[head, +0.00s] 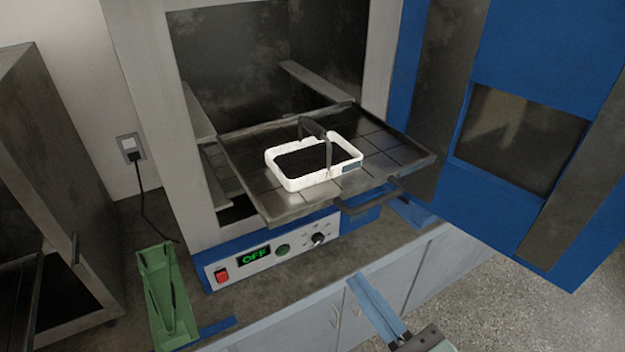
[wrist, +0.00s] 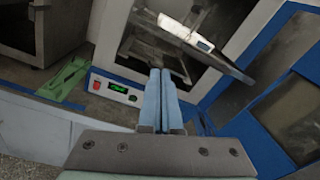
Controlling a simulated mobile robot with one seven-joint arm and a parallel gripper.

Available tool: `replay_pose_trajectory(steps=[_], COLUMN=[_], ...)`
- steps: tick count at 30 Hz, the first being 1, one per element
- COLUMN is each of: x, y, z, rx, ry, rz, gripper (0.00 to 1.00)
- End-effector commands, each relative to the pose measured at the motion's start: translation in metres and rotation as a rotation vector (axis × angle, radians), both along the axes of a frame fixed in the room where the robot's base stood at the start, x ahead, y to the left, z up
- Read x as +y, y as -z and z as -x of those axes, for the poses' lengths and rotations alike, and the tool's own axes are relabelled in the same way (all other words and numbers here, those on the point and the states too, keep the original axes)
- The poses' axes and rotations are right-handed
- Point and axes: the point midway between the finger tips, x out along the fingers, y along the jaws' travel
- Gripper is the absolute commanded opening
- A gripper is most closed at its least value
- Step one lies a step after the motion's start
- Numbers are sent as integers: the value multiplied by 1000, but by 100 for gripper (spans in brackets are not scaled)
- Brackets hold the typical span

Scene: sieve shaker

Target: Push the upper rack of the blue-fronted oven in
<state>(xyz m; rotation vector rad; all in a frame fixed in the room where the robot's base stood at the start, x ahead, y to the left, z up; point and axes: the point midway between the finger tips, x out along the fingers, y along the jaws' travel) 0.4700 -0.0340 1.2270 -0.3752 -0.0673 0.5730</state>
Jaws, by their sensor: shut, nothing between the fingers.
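The blue-fronted oven (head: 190,130) stands on the counter with its door (head: 505,70) swung open to the right. One dark metal rack (head: 395,150) shows, sticking well out of the chamber, with a handle (head: 370,196) on its front edge. A white tray (head: 313,176) of black grains, with an arched grey handle, sits on the rack. In the wrist view, the rack (wrist: 228,66) lies ahead and to the right, partly cut by the tilted view. My gripper (head: 358,282) is shut and empty, below and in front of the rack, apart from it. Its fingers (wrist: 158,75) also show in the wrist view.
The control panel (head: 265,258) reads OFF. A green holder (head: 165,295) stands on the counter at left, beside another metal cabinet (head: 50,150). The open door bounds the right side. Free room lies over the floor (head: 470,300) in front.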

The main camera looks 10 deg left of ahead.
Motion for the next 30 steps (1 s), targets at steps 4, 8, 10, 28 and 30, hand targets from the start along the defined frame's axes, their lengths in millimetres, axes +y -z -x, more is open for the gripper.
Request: replay_pose_trajectory(steps=[4, 8, 10, 28, 30], x=[-4, -5, -4, 60, 67], y=[-18, -20, -20, -23, -22], z=[22, 30, 30, -58, -66], rx=[126, 172, 179, 178, 178], ry=[-31, -46, -49, -50, -50], rz=[-227, -319, -335, -333, -333], gripper=[0, 0, 0, 0, 0])
